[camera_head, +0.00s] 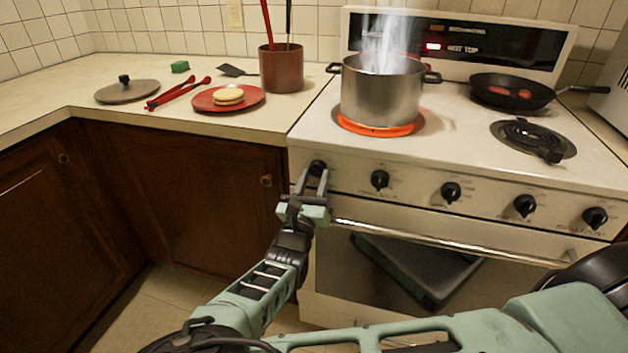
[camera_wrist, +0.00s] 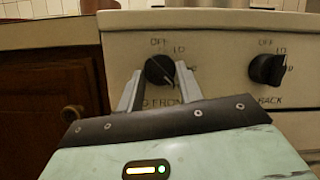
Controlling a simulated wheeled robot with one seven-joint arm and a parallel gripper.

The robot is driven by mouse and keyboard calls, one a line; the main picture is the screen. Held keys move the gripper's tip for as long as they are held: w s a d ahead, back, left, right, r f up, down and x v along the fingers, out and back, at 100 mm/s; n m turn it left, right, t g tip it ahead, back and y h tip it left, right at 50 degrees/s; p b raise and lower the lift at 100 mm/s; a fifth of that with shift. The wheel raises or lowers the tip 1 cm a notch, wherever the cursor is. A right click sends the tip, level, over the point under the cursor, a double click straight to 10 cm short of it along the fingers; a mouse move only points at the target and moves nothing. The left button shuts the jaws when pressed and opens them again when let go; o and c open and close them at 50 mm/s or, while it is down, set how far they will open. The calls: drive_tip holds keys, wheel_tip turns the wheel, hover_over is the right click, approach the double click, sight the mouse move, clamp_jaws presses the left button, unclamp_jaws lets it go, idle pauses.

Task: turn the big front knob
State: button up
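The leftmost black knob (camera_head: 317,168) on the stove's front panel has lettering under it, partly hidden by my gripper, that reads like "G FRON" in the wrist view. In the wrist view this knob (camera_wrist: 159,70) stands between my gripper's fingertips, its pointer slanted away from the OFF mark above. My gripper (camera_head: 314,175) is at the panel, its two fingers apart, one to each side of the knob. In the wrist view my gripper (camera_wrist: 158,75) looks open, with small gaps beside the knob; contact cannot be made out.
A second knob (camera_wrist: 267,69), labelled BACK, is to the right, with more knobs along the panel. A steaming pot (camera_head: 382,92) sits on a glowing burner (camera_head: 380,129) above. The oven handle (camera_head: 450,243) runs below. A frying pan (camera_head: 512,92) is at the back right.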

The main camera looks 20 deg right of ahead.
drive_tip(key=shift+r+n+p, duration=0.15)
drive_tip(key=shift+n+p, duration=0.15)
drive_tip(key=shift+p, duration=0.1)
drive_tip(key=shift+r+n+t+y+p, duration=0.15)
drive_tip(key=shift+n+t+y+p, duration=0.15)
drive_tip(key=shift+n+y+p, duration=0.35)
drive_tip(key=n+y+p, duration=0.1)
drive_tip(key=n+p, duration=0.1)
drive_tip(key=n+y+p, duration=0.1)
drive_tip(key=n+p, duration=0.1)
drive_tip(key=p, duration=0.1)
drive_tip(key=shift+s+d+r+n+t, duration=0.1)
drive_tip(key=shift+d+r+n+t, duration=0.1)
drive_tip(key=shift+n+t, duration=0.2)
drive_tip(key=n+y+p, duration=0.2)
drive_tip(key=n+p, duration=0.2)
drive_tip(key=shift+s, duration=0.1)
drive_tip(key=shift+d+f+n+y+p, duration=0.15)
drive_tip(key=shift+n+y+p, duration=0.4)
drive_tip(key=shift+n+p, duration=0.75)
drive_tip(key=shift+n, duration=0.35)
